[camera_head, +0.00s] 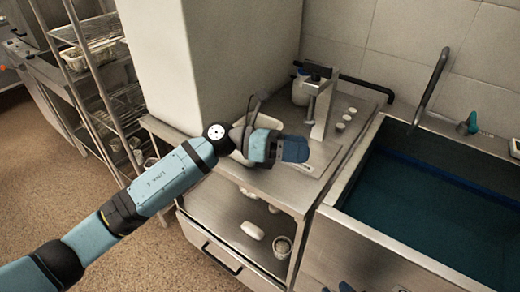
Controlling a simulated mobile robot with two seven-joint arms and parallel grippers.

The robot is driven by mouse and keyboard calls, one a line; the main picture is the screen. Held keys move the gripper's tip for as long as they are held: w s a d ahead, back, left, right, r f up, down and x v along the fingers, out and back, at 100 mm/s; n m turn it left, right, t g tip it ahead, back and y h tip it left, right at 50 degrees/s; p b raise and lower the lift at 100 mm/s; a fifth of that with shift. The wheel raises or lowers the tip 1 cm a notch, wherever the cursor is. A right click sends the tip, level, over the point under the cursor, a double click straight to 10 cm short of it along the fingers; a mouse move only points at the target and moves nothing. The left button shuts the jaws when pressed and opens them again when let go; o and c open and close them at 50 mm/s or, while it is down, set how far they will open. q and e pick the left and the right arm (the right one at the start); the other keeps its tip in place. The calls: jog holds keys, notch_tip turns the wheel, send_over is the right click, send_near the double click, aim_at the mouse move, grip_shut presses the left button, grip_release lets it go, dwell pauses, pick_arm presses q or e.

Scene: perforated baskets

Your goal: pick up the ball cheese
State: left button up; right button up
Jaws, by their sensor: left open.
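My left arm reaches in from the lower left. My left gripper (293,149) is over the steel counter (320,190), beside the pale column. It is open, though its fingers overlap in this view and the gap is hard to see. I cannot tell for certain which thing is the ball cheese. A pale object (268,122) shows partly behind the gripper and wrist, mostly hidden. A whitish, rounded oblong object (252,230) lies on the shelf below the counter. My right gripper is not clearly in view; only small blue fragments show at the bottom edge.
A steel press-like stand (319,100) and a white jug (301,90) stand behind the gripper. A deep sink (420,210) with a dark tap (430,85) is at right. A wire rack (95,70) stands left.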

pick_arm(q)
jog(key=w+a+r+m+t+y+b, duration=0.1)
jog(key=w+a+m+t+y+b, duration=0.45)
jog(key=w+a+m+y, duration=0.7)
jog(key=w+d+f+n, duration=0.1)
jog(key=f, duration=0.1)
jog(key=w+d+f+n+y+b, duration=0.1)
jog(key=f, duration=0.2)
jog(key=w+d+f+n+y, duration=0.1)
jog(key=f, duration=0.1)
jog(key=shift+w+d+f+n, duration=0.1)
jog(key=shift+w+f+n, duration=0.05)
jog(key=shift+w+n, duration=0.1)
jog(key=x, duration=0.1)
jog(key=b+x, duration=0.1)
jog(key=x, duration=0.3)
jog(key=shift+s+d, duration=0.1)
jog(key=shift+s, duration=0.2)
jog(key=shift+f, duration=0.1)
jog(key=c, duration=0.7)
pick_arm(e)
jog(key=f, duration=0.1)
jog(key=a+f, duration=0.1)
jog(key=f, duration=0.1)
jog(key=shift+w+f+y, duration=0.2)
jog(key=shift+f+y, duration=0.05)
jog(key=shift+y, duration=0.05)
